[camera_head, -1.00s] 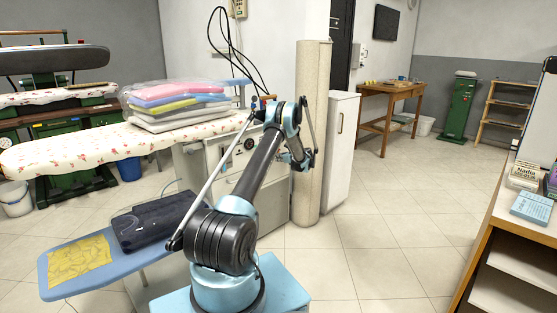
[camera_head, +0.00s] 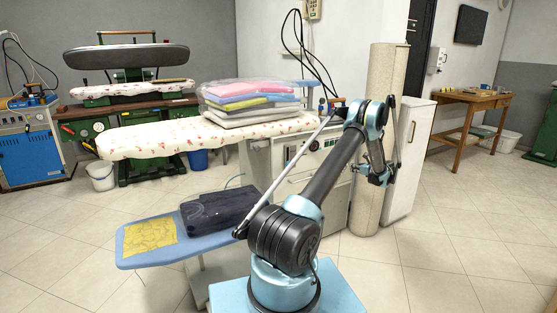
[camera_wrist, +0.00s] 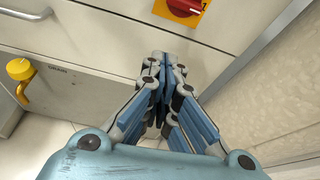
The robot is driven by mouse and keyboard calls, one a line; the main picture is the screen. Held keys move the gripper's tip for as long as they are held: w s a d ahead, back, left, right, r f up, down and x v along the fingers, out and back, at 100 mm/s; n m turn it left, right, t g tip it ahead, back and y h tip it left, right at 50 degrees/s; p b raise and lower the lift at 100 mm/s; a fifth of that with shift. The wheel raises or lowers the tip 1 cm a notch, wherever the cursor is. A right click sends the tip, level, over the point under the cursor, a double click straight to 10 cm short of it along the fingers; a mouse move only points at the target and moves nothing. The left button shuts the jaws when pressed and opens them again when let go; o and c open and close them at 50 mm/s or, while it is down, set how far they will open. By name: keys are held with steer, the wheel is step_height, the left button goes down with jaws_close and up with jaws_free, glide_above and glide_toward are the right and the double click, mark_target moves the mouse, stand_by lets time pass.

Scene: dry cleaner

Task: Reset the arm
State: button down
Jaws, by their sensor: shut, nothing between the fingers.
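My arm stands on its light blue base in the head view, raised and bent over toward the right. My gripper (camera_head: 376,174) hangs at the arm's far end, in front of the machine cabinet and the beige roll. In the wrist view my gripper (camera_wrist: 165,62) has its blue-grey fingers together, with nothing between them. A pale cabinet front with a red knob (camera_wrist: 186,6) and a yellow handle (camera_wrist: 20,69) lies beyond the fingers.
The flowered ironing board (camera_head: 150,140) carries folded, bagged clothes (camera_head: 250,97). The lower blue board (camera_head: 135,259) holds a yellow cloth (camera_head: 150,235) and dark folded clothing (camera_head: 218,209). A beige roll (camera_head: 378,140) and white cabinet (camera_head: 408,165) stand close behind my gripper. Floor is open at right.

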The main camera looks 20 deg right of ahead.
steer(key=w+a+r+n+g+y, duration=0.15)
steer(key=a+r+n, duration=0.25)
steer(key=a+r, duration=0.6)
steer(key=w+a+r+n+g, duration=0.2)
steer(key=a+r+n, duration=0.3)
steer(key=a, duration=0.8)
steer(key=s+a+r+n+g, duration=0.25)
steer(key=s+a+r, duration=0.25)
steer(key=a, duration=0.7)
steer(key=s+a+r+n+g, duration=0.1)
steer(key=s+a+r+n, duration=0.4)
steer(key=a, duration=0.7)
steer(key=s+a+n+g+h, duration=0.15)
steer(key=s+a+n, duration=0.25)
steer(key=s+a, duration=0.55)
steer(key=s+a+n+g, duration=0.2)
steer(key=s+a+n, duration=0.35)
steer(key=s, duration=0.75)
steer(key=s+a+f+n+h, duration=0.1)
steer(key=s+f, duration=0.4)
steer(key=s, duration=0.5)
steer(key=s+a+f+n+g+h, duration=0.1)
steer(key=s+a+f+n, duration=0.2)
steer(key=s, duration=0.8)
step_height(320, 180, down, 2)
steer(key=n, duration=0.2)
steer(key=shift+s+n+h, duration=0.3)
steer(key=shift+n, duration=0.1)
